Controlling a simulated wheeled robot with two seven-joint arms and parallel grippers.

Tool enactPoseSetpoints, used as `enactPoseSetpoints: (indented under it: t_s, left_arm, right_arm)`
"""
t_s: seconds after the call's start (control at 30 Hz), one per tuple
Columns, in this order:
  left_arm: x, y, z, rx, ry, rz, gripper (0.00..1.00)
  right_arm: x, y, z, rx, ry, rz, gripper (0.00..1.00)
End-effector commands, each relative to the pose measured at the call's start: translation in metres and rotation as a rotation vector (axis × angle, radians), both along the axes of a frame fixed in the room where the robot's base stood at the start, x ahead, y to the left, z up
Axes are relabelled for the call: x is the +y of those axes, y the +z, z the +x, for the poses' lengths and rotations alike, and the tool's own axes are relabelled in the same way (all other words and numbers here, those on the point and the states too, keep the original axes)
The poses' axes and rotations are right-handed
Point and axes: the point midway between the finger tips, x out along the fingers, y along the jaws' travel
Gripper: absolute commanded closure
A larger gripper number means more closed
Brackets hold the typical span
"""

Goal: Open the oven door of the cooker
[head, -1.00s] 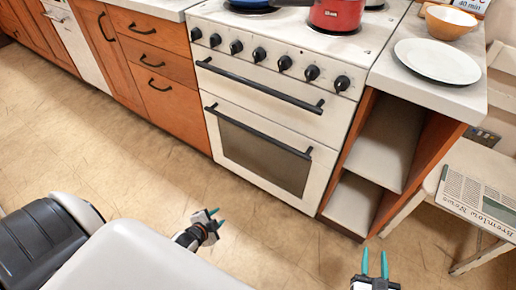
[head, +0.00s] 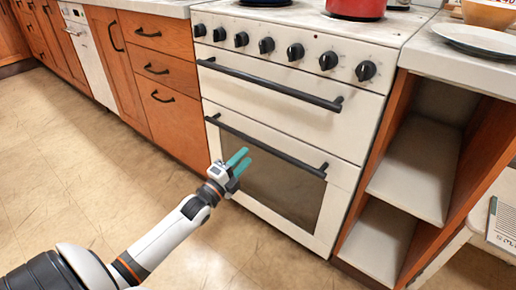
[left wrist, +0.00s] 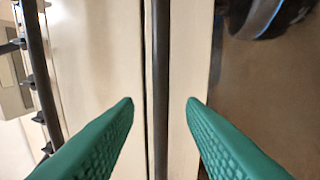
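The white cooker (head: 300,40) stands ahead with its lower oven door (head: 338,190) shut. The door has a dark glass window (head: 285,188) and a long black bar handle (head: 285,152) along its top. My left gripper (head: 243,160), with teal fingers, is at the left part of this handle, in front of the door. In the left wrist view its fingers (left wrist: 161,101) are open, and the handle (left wrist: 160,50) runs between them in the picture. I cannot tell whether they touch it. My right gripper is out of view.
An upper door with its own black handle (head: 270,84) and a row of knobs (head: 295,52) sit above. A red pot (head: 356,8) is on the hob. Wooden drawers (head: 160,70) adjoin at left, open shelves (head: 415,170) at right. The floor (head: 60,160) in front is clear.

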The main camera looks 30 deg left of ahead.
Motion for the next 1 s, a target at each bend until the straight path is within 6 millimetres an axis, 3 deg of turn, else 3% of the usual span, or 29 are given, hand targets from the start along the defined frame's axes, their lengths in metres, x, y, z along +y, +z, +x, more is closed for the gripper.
enactPoseSetpoints:
  t_s: [0.1, 0.33, 0.5, 0.77, 0.8, 1.0]
  left_arm:
    - [-0.002, 0.004, 0.026, -0.003, 0.0, 0.0, 0.63]
    - [-0.004, 0.011, 0.06, 0.0, 0.001, -0.001, 0.63]
    - [-0.005, 0.015, 0.071, 0.002, 0.001, 0.0, 0.63]
    - [-0.005, 0.015, 0.072, 0.003, 0.001, -0.001, 0.63]
    - [-0.005, 0.015, 0.072, 0.003, 0.001, -0.001, 0.65]
    - [-0.005, 0.015, 0.072, 0.003, 0.001, -0.001, 0.98]
  right_arm:
    - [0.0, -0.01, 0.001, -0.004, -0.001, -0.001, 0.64]
    - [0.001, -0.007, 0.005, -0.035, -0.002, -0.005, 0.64]
    - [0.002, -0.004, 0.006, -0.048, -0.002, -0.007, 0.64]
    - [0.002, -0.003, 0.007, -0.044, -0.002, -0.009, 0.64]
    - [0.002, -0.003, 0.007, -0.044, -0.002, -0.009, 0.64]
    - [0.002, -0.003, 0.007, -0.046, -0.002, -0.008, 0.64]
